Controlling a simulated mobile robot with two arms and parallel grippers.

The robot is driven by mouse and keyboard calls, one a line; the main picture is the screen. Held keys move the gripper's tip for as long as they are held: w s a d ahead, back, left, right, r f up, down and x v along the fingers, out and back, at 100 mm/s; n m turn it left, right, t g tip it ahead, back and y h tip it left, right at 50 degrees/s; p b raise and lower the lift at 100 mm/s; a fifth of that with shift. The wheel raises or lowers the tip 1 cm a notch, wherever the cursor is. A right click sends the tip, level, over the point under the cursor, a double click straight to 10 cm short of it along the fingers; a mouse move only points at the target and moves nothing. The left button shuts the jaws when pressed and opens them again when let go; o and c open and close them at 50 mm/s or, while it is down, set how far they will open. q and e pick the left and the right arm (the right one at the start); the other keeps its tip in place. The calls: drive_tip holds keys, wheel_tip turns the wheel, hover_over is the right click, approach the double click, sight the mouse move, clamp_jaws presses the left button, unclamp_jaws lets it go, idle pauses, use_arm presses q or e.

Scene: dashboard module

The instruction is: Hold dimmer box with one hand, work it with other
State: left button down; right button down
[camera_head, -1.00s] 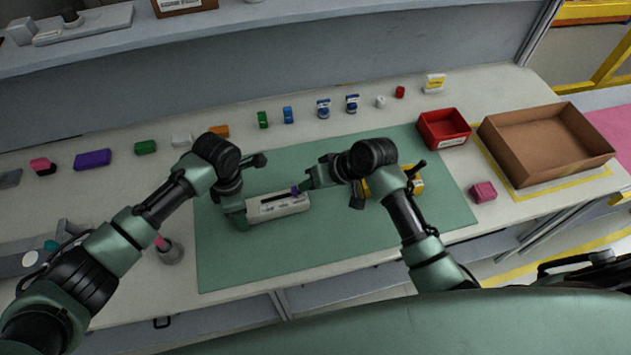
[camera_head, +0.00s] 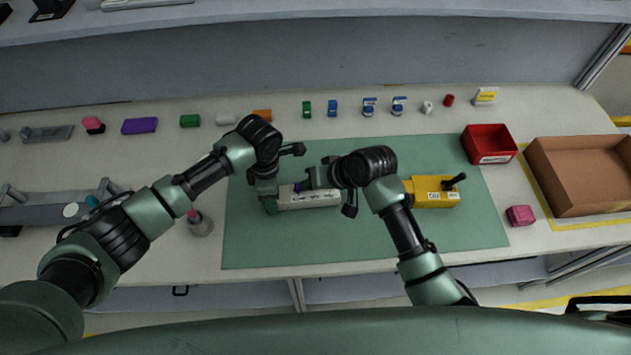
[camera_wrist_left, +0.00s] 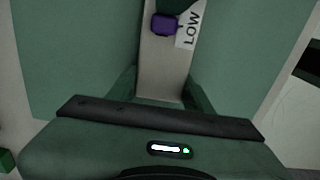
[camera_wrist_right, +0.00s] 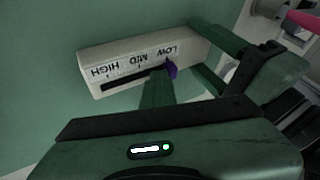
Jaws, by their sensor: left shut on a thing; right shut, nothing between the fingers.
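The dimmer box (camera_head: 318,197) is a long pale box on the green mat. In the right wrist view its top (camera_wrist_right: 100,70) has a dark slot and the words HIGH, MID and LOW. The purple slider knob (camera_wrist_right: 171,69) stands at the LOW end; it also shows in the left wrist view (camera_wrist_left: 164,24). My left gripper (camera_head: 270,198) is shut on the box's left end, beside LOW. My right gripper (camera_head: 304,183) is shut and empty; its fingertips (camera_wrist_right: 158,80) are at the knob's HIGH side, seemingly touching it. In the head view my right gripper partly hides the slot.
A yellow box with a black lever (camera_head: 432,192) stands right of my right forearm on the mat (camera_head: 300,245). A red bin (camera_head: 488,145) and an open cardboard box (camera_head: 580,180) are at right. Several small coloured items line the back. A grey cup-like holder (camera_head: 200,225) stands at left.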

use_arm(q)
drive_tip(key=shift+d, duration=0.25)
use_arm(e)
drive_tip(key=shift+s+a, duration=0.1)
drive_tip(key=shift+a, duration=0.1)
drive_tip(key=shift+d, duration=0.3)
use_arm(q)
drive_tip(key=shift+a, duration=0.1)
use_arm(e)
drive_tip(key=d, duration=0.3)
drive_tip(key=v, duration=1)
drive_tip(key=shift+d, duration=0.4)
use_arm(q)
drive_tip(key=c, duration=0.5)
unclamp_jaws()
